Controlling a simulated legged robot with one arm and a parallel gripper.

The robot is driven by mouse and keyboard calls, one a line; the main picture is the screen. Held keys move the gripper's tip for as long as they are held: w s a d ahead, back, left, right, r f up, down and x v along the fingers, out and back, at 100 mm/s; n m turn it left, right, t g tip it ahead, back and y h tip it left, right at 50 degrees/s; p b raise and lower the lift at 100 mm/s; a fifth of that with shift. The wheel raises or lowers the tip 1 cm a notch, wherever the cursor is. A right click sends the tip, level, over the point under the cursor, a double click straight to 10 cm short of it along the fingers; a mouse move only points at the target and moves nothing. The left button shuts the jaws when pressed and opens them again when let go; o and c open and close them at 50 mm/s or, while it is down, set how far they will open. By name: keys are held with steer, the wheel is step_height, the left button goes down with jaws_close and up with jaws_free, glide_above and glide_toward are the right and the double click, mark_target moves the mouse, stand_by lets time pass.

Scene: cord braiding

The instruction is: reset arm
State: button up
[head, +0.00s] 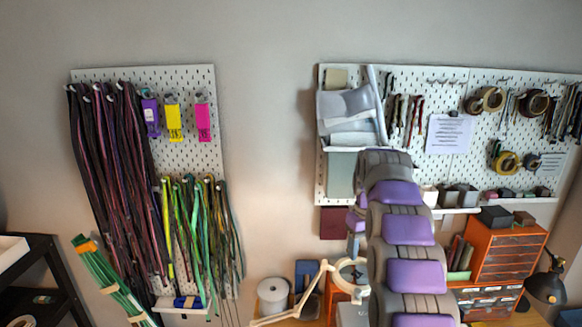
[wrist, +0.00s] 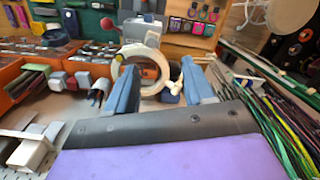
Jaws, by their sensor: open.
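My gripper (wrist: 160,66) shows in the wrist view as two blue-grey fingers standing wide apart. The gap between them holds nothing. A pale ring-shaped magnifier (wrist: 141,68) shows behind the fingers; I cannot tell how far it is from them. In the head view my purple and grey arm rises from the bottom edge, right of centre, and hides part of the wall and workbench. I cannot make out the fingers in that view.
Dark cords (head: 118,180) and green cords (head: 190,225) hang on the left pegboard (head: 205,100). The right pegboard (head: 430,90) holds tape rolls and tools. An orange drawer cabinet (head: 505,250) and a black lamp (head: 547,287) stand at the right. Wall between the boards is bare.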

steer(key=s+a+f+m+b, duration=0.1)
steer(key=s+a+f+b, duration=0.2)
steer(key=s, duration=0.8)
steer(key=s+a+f+m+b, duration=0.1)
steer(key=s+a+b, duration=0.3)
steer(key=s, duration=0.7)
steer(key=s+f+b, duration=0.2)
steer(key=s+f, duration=0.3)
steer(key=s, duration=0.4)
steer(key=s+f+m+g+b, duration=0.1)
steer(key=s+f+b, duration=0.2)
steer(key=s+f, duration=0.3)
steer(key=s+f+b, duration=0.3)
steer(key=s+f, duration=0.2)
steer(key=s, duration=0.6)
steer(key=shift+s+a+f+g, duration=0.15)
steer(key=shift+s+a+g, duration=0.15)
steer(key=shift+s+a, duration=0.05)
